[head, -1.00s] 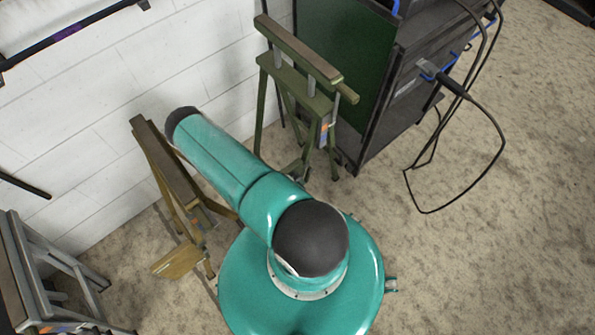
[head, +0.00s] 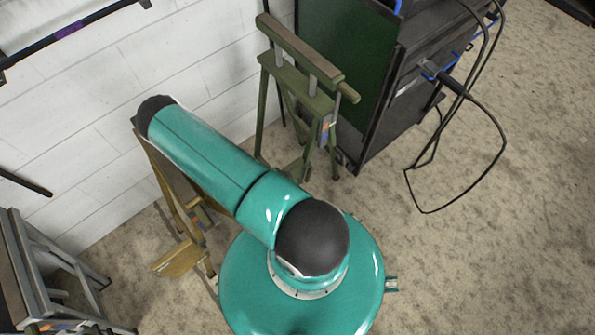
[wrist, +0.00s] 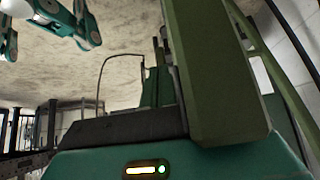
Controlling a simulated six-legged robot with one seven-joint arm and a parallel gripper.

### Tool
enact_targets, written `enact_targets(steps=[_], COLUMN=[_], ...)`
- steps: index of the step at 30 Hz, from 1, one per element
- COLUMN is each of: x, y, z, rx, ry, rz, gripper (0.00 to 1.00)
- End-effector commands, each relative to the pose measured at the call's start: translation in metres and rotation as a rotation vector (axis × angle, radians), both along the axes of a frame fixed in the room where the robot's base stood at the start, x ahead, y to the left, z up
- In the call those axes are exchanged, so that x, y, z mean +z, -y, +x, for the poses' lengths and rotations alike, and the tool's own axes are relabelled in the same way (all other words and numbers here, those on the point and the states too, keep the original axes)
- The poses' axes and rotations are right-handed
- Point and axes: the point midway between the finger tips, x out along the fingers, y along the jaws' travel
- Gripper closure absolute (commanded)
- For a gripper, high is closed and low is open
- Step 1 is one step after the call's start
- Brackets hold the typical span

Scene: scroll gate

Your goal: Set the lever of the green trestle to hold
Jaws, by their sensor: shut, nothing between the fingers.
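The green trestle (head: 299,52) stands against the white wall in the head view, beside the dark cabinet. A grey plate (head: 326,124) with small orange and blue marks is on its right-hand side. A short green bar end (head: 348,92) sticks out above the plate. I cannot tell the lever or its setting surely. In the wrist view a large green beam (wrist: 212,75), apparently the trestle's, is very close and covers the right of centre. My gripper (wrist: 160,48) is shut and empty beside this beam, partly hidden; contact cannot be told. The head view does not show my gripper.
An olive-yellow trestle (head: 178,262) stands left of my base, partly covered by my arm. A grey trestle (head: 40,270) is at lower left. The dark cabinet (head: 410,85) has a looping black cable (head: 500,135) on its right. The carpet at right is open.

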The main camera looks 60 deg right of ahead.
Motion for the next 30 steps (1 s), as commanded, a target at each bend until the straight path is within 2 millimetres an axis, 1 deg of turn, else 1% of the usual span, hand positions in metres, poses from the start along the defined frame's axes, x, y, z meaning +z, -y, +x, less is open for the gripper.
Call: enact_targets(steps=[1, 3, 6, 10, 15, 30], x=[0.01, 0.021, 0.035, 0.045, 0.049, 0.048], y=[-0.007, -0.016, -0.026, -0.033, -0.036, -0.035], z=[0.003, 0.006, 0.008, 0.01, 0.01, 0.01], rx=[0.003, 0.003, 0.003, 0.001, 0.0, 0.0], ry=[0.002, 0.001, 0.001, 0.0, -0.001, -0.001], rz=[0.0, 0.001, 0.001, 0.0, 0.001, 0.001], gripper=[1.0, 1.0, 1.0, 1.0, 1.0, 1.0])
